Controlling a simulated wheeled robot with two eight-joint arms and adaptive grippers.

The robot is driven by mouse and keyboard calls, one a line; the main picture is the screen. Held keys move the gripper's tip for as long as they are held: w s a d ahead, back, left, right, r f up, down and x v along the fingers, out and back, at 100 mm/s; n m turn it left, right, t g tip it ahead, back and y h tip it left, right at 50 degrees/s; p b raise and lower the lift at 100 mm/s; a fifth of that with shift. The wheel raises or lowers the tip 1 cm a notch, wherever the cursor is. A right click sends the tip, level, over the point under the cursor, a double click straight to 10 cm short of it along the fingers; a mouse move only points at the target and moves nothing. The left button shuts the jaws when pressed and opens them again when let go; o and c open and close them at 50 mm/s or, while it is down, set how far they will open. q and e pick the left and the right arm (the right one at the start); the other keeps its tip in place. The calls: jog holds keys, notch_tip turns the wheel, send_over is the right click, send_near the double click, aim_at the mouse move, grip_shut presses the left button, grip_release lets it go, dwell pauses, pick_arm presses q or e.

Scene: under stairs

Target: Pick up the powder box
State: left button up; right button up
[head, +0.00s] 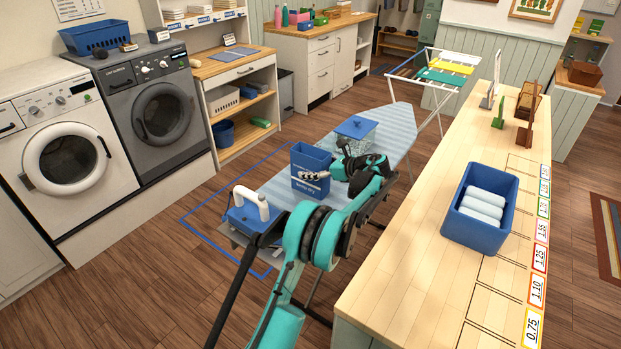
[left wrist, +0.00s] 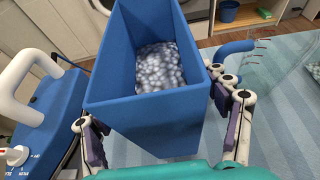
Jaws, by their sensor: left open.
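The powder box (head: 309,160) is a tall blue open-topped box standing upright on the ironing board. In the left wrist view the box (left wrist: 145,118) is close up, with white and bluish granules inside. My left gripper (head: 318,182) is at the box, coming from the right in the head view. In the left wrist view, the fingers of the left gripper (left wrist: 155,105) stand open, one on each side of the box. I cannot tell whether either finger touches it. My right gripper is not in view.
The ironing board (head: 400,125) also bears a blue iron (head: 248,212) with a white handle and a clear container with a blue lid (head: 355,127). A wooden counter (head: 400,270) on the right holds a blue bin (head: 462,225) of white rolls. Washing machines stand at left.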

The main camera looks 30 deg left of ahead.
pick_arm(q)
jog(key=shift+a+f, duration=0.25)
jog(key=shift+a, duration=0.3)
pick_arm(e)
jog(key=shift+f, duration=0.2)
pick_arm(q)
jog(key=shift+d+r, duration=0.1)
jog(key=c, duration=0.3)
grip_shut()
jog(key=shift+r, duration=0.2)
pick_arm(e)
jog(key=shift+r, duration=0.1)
pick_arm(q)
notch_tip(320, 180, up, 10)
jog(key=p, duration=0.3)
jog(key=shift+f+p, duration=0.2)
jog(key=shift+p, duration=0.1)
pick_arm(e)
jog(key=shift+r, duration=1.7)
